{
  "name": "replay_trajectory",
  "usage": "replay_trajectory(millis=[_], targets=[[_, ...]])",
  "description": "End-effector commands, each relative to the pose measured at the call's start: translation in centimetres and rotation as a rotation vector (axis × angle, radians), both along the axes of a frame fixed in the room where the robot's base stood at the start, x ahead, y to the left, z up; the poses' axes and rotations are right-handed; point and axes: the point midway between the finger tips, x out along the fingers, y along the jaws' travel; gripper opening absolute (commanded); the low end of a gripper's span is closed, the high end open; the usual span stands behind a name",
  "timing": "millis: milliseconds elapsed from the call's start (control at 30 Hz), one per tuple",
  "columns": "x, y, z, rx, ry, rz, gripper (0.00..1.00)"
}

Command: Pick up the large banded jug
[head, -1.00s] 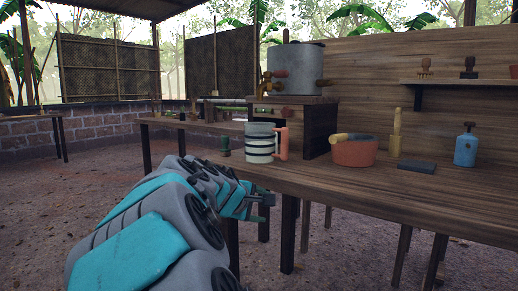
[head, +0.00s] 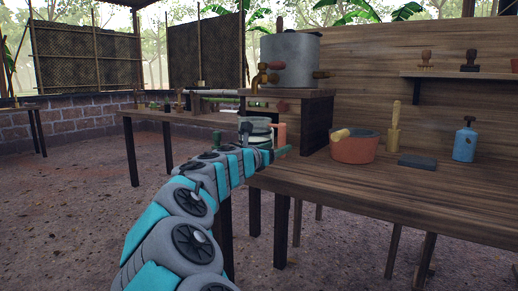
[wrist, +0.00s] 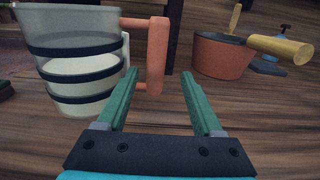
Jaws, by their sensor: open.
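The large banded jug (wrist: 75,60) stands upright on the wooden table, at the left of the wrist view. It is pale with dark bands, and its orange handle (wrist: 157,56) sticks out to the right. In the head view the jug (head: 256,127) is partly hidden behind my arm and gripper. My gripper (wrist: 158,80) is open and empty. Its two green fingers point toward the handle, which shows between them in the wrist view, nearer the left finger. I cannot tell whether the left finger touches the handle.
An orange pot (head: 355,148) with a wooden-handled tool stands to the right of the jug. A dark slab (head: 417,162) and a blue bottle (head: 465,141) are further right. A wooden stand (head: 318,115) with a metal tank (head: 290,61) rises behind. The table's front right is clear.

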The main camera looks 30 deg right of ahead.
Motion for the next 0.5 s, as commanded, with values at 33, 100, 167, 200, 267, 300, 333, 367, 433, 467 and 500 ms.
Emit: replay_trajectory(millis=[33, 100, 167, 200, 267, 300, 333, 367, 433, 467, 500], targets=[[0.3, -0.5, -0.2, 0.001, 0.000, -0.001, 0.68], [0.9, -1.4, -0.4, 0.003, 0.001, -0.002, 0.68], [1.3, -2.1, -0.5, 0.004, 0.002, -0.003, 0.68], [1.7, -2.4, -0.5, 0.003, 0.000, -0.003, 0.68], [2.0, -3.1, -0.3, 0.001, -0.001, -0.002, 0.68], [2.2, -3.5, -0.3, 0.001, -0.001, -0.001, 0.68], [2.2, -3.7, -0.3, 0.001, 0.000, -0.001, 0.68], [2.3, -3.9, -0.3, 0.001, 0.000, -0.002, 0.68], [2.4, -4.2, -0.3, 0.001, 0.000, -0.002, 0.68], [2.4, -4.3, -0.3, 0.001, 0.000, -0.002, 0.68], [2.4, -4.3, -0.3, 0.001, 0.000, -0.002, 0.68]])
